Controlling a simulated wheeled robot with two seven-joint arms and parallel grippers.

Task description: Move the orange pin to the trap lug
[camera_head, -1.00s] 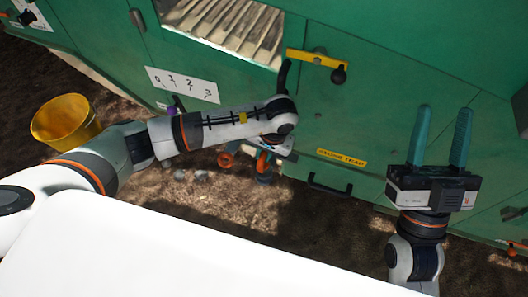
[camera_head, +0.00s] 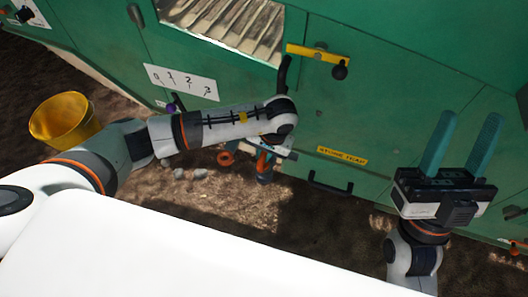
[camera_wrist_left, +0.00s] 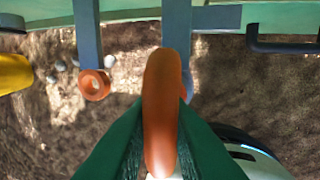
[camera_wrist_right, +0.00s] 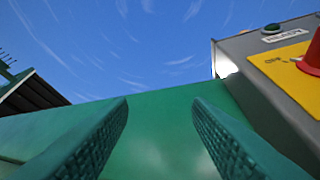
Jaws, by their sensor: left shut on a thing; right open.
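My left gripper (camera_wrist_left: 160,108) is shut on the orange pin (camera_wrist_left: 161,85), whose rounded orange body stands between the green fingers. The pin's front part overlaps a blue-grey bracket (camera_wrist_left: 176,25); whether they touch is unclear. A second bracket (camera_wrist_left: 88,35) to the left carries an orange ring (camera_wrist_left: 95,84). In the head view, the ring (camera_head: 227,158) and orange at my left gripper (camera_head: 266,155) show under the machine's lower edge, partly hidden by my left arm. A yellow "stone trap" label (camera_head: 342,156) is to the right. My right gripper (camera_head: 465,130) is open and empty.
The green machine (camera_head: 380,110) fills the back, with a black handle (camera_head: 330,187) below the label. A yellow bucket (camera_head: 63,121) and several grey stones (camera_head: 200,173) are on the ground at left. The right wrist view shows a control box with a red knob (camera_wrist_right: 312,55).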

